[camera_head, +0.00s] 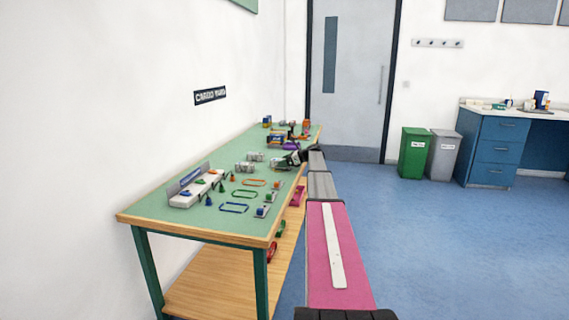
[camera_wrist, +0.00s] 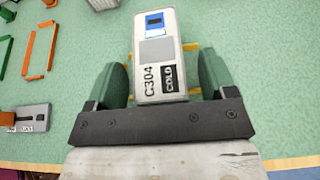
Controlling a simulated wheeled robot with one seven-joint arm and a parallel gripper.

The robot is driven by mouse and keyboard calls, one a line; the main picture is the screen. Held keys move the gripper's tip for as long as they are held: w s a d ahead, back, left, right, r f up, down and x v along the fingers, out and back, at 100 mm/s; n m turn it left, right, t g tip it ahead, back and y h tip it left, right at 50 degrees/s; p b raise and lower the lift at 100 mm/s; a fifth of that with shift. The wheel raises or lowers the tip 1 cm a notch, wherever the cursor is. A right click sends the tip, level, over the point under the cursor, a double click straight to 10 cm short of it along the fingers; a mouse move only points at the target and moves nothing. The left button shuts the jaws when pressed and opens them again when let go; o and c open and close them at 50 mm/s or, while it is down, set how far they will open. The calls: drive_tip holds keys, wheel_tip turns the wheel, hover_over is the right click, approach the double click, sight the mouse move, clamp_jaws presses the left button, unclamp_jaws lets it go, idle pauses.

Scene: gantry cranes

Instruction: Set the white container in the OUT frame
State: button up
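The white container (camera_wrist: 158,45) is marked "C304" and "COLD" and has a blue-and-white panel on top. In the wrist view it stands between the two green fingers of my gripper (camera_wrist: 165,85). A gap shows between it and the right finger, and the left finger is close beside it. Yellow bars (camera_wrist: 190,47) show beside and partly under the container; how it rests on them is hidden. In the head view my gripper (camera_head: 295,157) is low over the green table; I cannot pick the container out there. No OUT label is readable.
In the wrist view an orange frame (camera_wrist: 41,50) lies on the green top (camera_wrist: 260,60), with a grey label plate (camera_wrist: 33,117) below it. In the head view, orange, green and blue frames (camera_head: 234,208) and a white tray (camera_head: 196,189) are on the table's near half.

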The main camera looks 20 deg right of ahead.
drive_tip(key=shift+d, duration=0.1)
drive_tip(key=v, duration=1)
drive_tip(key=shift+s+d+r, duration=0.15)
drive_tip(key=shift+s+d, duration=0.05)
